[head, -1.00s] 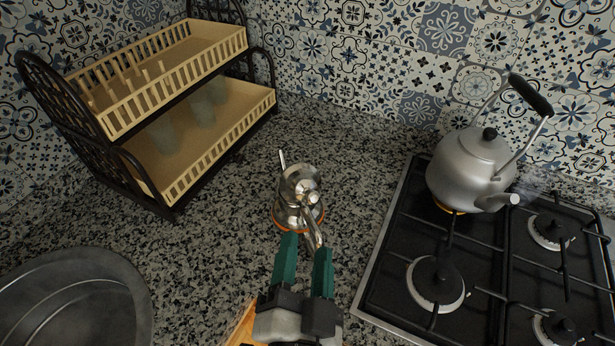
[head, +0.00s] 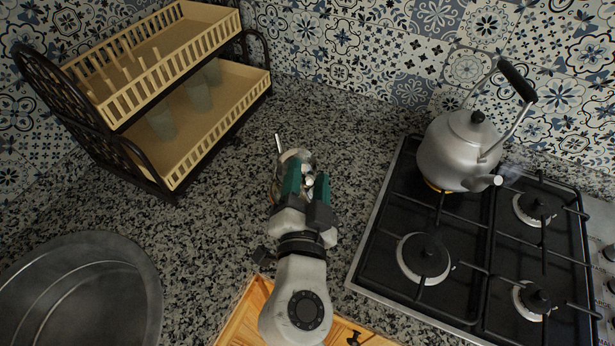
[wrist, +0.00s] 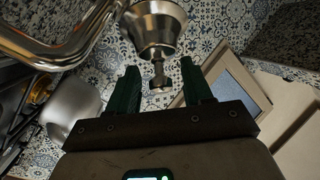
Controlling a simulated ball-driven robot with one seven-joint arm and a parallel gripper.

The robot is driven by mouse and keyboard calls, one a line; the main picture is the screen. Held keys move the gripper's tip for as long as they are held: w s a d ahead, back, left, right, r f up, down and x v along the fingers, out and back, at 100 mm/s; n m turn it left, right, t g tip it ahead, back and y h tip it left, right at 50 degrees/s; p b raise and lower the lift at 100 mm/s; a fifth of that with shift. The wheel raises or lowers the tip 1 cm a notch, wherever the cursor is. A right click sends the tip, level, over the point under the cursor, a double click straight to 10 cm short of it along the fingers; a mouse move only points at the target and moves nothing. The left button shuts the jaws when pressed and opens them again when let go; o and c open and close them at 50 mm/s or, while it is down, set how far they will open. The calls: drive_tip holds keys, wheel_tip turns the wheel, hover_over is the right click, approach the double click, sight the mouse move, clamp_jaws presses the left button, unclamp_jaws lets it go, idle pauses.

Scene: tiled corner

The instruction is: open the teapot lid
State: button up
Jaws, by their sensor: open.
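The small shiny metal teapot (head: 291,155) stands on the speckled counter, mostly hidden behind my gripper (head: 306,172) in the head view. Its shiny round lid (wrist: 155,22) shows at the top of the wrist view, with a small knob (wrist: 159,76) on it. My gripper (wrist: 160,84) is open there, one green finger on each side of the knob, with visible gaps between knob and fingers. A curved metal part of the teapot (wrist: 40,50) runs along the left of the wrist view.
A larger grey kettle (head: 455,150) with a black handle stands on the black gas hob (head: 385,255) at right. A two-tier dish rack (head: 190,135) stands at back left. A round metal sink (head: 85,290) is at lower left. The counter between rack and teapot is clear.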

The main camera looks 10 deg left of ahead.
drive_tip(key=shift+c, duration=0.4)
clamp_jaws()
drive_tip(key=shift+s+f, duration=0.1)
